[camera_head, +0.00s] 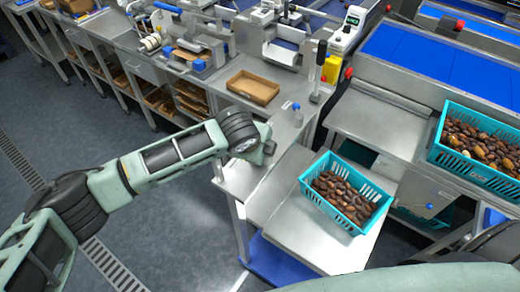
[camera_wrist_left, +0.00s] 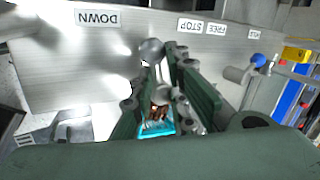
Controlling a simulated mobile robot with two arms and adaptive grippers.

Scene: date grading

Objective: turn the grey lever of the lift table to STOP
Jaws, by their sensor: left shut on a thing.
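In the left wrist view, which is turned over, a grey lever with a round knob (camera_wrist_left: 152,50) stands in front of a metal panel (camera_wrist_left: 75,65). The panel carries the labels DOWN (camera_wrist_left: 97,18), STOP (camera_wrist_left: 190,26), FREE (camera_wrist_left: 215,28) and one at the right that I cannot read clearly. The knob lies between DOWN and STOP, closer to STOP. My left gripper (camera_wrist_left: 165,75) is shut on the lever, with the knob at its fingertips. In the head view the left wrist (camera_head: 243,135) is at the metal stand's edge; fingers and lever are hidden. My right gripper is out of view.
A turquoise crate of dates (camera_head: 318,192) stands on the metal table (camera_head: 305,238). Another date crate (camera_head: 440,155) is at the right. Open floor lies left of the table.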

